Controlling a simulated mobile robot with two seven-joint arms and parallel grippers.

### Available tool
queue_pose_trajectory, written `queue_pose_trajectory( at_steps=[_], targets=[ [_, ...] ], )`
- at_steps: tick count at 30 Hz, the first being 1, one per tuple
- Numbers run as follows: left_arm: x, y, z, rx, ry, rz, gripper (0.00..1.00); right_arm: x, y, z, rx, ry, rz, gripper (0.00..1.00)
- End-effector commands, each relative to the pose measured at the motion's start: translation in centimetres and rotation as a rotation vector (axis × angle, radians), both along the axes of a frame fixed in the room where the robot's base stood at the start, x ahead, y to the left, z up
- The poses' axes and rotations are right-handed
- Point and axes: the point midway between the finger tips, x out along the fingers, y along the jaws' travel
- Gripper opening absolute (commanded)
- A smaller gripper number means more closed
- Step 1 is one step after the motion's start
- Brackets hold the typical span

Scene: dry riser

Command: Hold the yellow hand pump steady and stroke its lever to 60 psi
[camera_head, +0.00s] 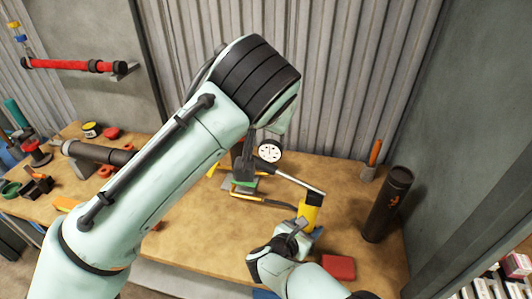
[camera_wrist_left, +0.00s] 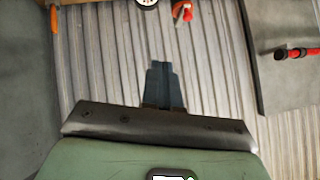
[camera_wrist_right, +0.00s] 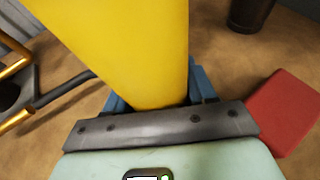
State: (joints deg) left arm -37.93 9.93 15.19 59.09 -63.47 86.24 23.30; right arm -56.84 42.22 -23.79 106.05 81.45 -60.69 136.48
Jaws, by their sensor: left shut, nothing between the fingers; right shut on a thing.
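The yellow hand pump (camera_head: 310,214) stands upright near the bench's front right, with a dark top. My right gripper (camera_head: 298,230) is shut on its yellow body, which fills the middle of the right wrist view (camera_wrist_right: 130,50). A silver lever-like rod (camera_head: 300,182) slants from near the gauge to just above the yellow body; whether they join is unclear. A round white gauge (camera_head: 269,150) is behind it. My left gripper (camera_wrist_left: 160,85) is shut and empty, facing the corrugated wall, raised above the bench.
A black cylinder (camera_head: 388,205) stands on the bench's (camera_head: 215,230) right side. A red block (camera_head: 339,267) lies beside my right gripper. An orange-handled tool (camera_head: 372,158) is at the back. A red pipe (camera_head: 75,66) is on the wall. My left arm covers much of the bench.

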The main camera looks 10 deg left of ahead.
Motion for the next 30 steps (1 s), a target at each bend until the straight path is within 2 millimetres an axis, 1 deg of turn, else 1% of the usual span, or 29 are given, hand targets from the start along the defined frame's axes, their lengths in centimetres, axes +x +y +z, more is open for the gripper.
queue_pose_trajectory(
  at_steps=[1, 3, 9, 12, 18, 30],
  targets=[
    [0.3, -1.0, 0.2, 0.013, 0.025, 0.003, 0.00, 0.0, -0.1, -0.1, -0.003, 0.002, -0.001, 0.00],
    [0.3, -1.8, 0.4, 0.036, 0.063, 0.014, 0.00, 0.0, -0.1, -0.1, -0.003, 0.002, -0.001, 0.00],
    [-0.7, -3.9, 0.3, 0.080, 0.161, 0.043, 0.00, 0.0, -0.1, -0.1, -0.003, 0.002, -0.001, 0.00],
    [-1.3, -4.5, 0.1, 0.091, 0.193, 0.051, 0.00, 0.0, -0.1, -0.1, -0.003, 0.002, -0.001, 0.00],
    [-1.8, -5.0, 0.0, 0.098, 0.219, 0.059, 0.00, 0.0, -0.1, -0.1, -0.004, 0.003, 0.000, 0.00],
    [-1.6, -4.8, -0.2, 0.097, 0.220, 0.060, 0.00, 0.0, -0.1, -0.1, -0.003, 0.002, -0.001, 0.00]
  ],
)
